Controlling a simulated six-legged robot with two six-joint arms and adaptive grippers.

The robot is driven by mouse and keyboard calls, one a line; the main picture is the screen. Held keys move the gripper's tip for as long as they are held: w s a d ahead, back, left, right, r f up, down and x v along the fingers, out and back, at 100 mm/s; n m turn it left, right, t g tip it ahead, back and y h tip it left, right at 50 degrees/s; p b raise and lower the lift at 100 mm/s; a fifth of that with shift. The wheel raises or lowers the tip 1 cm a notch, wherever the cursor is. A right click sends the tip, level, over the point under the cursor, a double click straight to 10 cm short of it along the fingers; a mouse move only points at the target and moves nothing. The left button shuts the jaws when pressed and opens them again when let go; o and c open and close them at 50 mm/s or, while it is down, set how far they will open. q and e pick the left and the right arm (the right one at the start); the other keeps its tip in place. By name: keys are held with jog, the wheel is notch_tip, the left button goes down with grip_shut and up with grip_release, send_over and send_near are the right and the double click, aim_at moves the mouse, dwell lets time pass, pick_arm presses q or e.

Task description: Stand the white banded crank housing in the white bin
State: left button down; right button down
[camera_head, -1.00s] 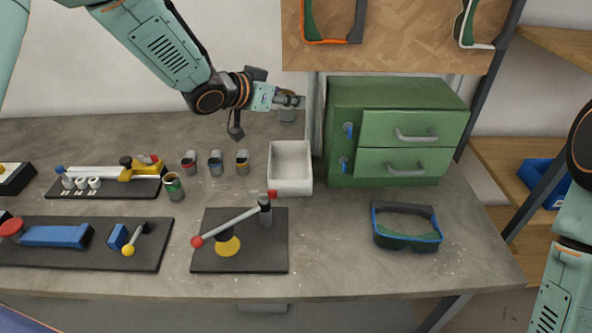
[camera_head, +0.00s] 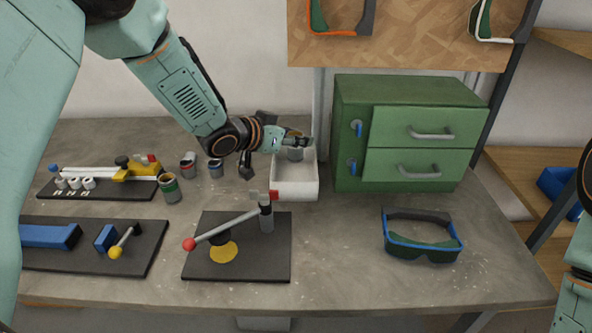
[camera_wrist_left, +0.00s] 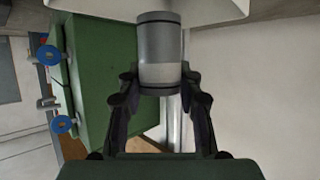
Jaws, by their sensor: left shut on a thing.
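My left gripper (camera_head: 300,143) is shut on the white banded crank housing (camera_head: 295,154), a short grey cylinder held upright. In the left wrist view the housing (camera_wrist_left: 160,35) shows a pale band between the fingers (camera_wrist_left: 165,98). The white bin (camera_head: 296,190) is an open box on the bench, left of the green cabinet. In the head view the housing overlaps the back part of the bin opening; I cannot tell how far its base is above the bin floor. Part of the bin (camera_wrist_left: 150,8) shows at the top of the wrist view. My right gripper is out of view.
The green cabinet (camera_head: 420,140) stands close to the right of the bin. Red (camera_head: 188,165), blue (camera_head: 216,168) and green (camera_head: 170,188) banded housings stand to the left. A lever jig (camera_head: 240,255) is in front of the bin. Goggles (camera_head: 422,237) lie at right.

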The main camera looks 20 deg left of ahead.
aim_at(289, 159)
pick_arm(q)
jog(key=shift+s+a+f, duration=0.1)
jog(key=shift+s+f, duration=0.05)
jog(key=shift+f, duration=0.35)
jog(key=shift+s+a+f, duration=0.1)
jog(key=shift+f, duration=0.35)
jog(key=f, duration=0.2)
jog(key=f+b, duration=0.1)
jog(key=f, duration=0.1)
jog(key=shift+w+d, duration=0.15)
jog(key=shift+w, duration=0.15)
jog(key=shift+s+f, duration=0.1)
jog(key=shift+f, duration=0.2)
jog(key=c, duration=0.9)
grip_release()
